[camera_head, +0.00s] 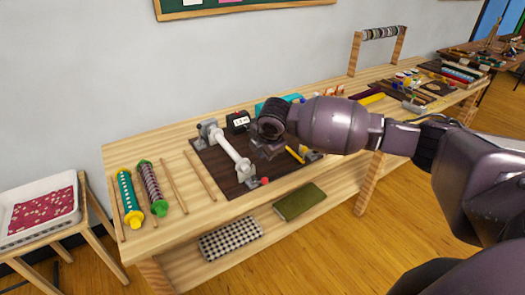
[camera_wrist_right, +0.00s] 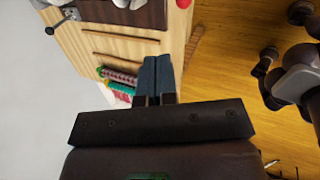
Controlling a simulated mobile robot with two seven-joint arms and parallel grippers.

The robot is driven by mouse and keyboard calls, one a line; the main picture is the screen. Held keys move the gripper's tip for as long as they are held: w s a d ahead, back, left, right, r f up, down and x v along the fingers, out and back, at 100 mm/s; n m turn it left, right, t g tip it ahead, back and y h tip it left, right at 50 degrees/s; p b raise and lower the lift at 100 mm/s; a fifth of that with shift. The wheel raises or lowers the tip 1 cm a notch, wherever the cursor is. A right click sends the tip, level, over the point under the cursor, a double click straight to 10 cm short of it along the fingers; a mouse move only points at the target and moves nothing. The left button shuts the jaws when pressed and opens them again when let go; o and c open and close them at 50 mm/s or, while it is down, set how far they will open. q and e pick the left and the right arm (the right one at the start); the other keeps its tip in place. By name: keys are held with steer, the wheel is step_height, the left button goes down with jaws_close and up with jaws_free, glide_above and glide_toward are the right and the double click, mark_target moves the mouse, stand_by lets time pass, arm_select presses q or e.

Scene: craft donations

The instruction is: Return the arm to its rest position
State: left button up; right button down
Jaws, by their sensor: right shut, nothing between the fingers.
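My right arm comes in from the right in the head view. My right gripper (camera_head: 268,148) is above the dark board on the wooden table, partly hidden by my own wrist. In the right wrist view its two fingers (camera_wrist_right: 157,75) lie together, shut and empty. Past the fingertips that view shows the table (camera_wrist_right: 120,45) and the wooden floor. My left gripper is not in either view.
A dark board (camera_head: 213,165) with a white roller (camera_head: 230,147) lies under the arm. Teal (camera_head: 128,195) and green-purple (camera_head: 151,185) rolls and thin sticks lie left. A white tray (camera_head: 75,220) stands on a side stand. Folded cloths (camera_head: 232,240) lie on the lower shelf.

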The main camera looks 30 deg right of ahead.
stand_by(0.3)
steer(key=w+a+r+m+t+y, duration=0.3)
steer(key=w+a+r+m+t, duration=0.15)
steer(key=a+r, duration=0.2)
steer(key=s+a+f+m+t+y, duration=0.3)
steer(key=s+a+f+t, duration=0.1)
steer(key=a, duration=0.2)
steer(key=s+d+f+m+h, duration=0.2)
steer(key=s+d+f+m, duration=0.1)
steer(key=s+f, duration=0.5)
steer(key=s+d+f+m+g+h+b, duration=0.1)
steer(key=s+d+f+m, duration=0.2)
steer(key=s+f, duration=0.5)
steer(key=s+d+f+m+h+b, duration=0.1)
steer(key=s+f+m, duration=0.4)
steer(key=s, duration=0.9)
step_height(320, 180, down, 4)
steer(key=shift+s+d+r+m+g+h, duration=0.1)
steer(key=shift+s+d+m+g+h, duration=0.25)
steer(key=shift+d+h, duration=0.65)
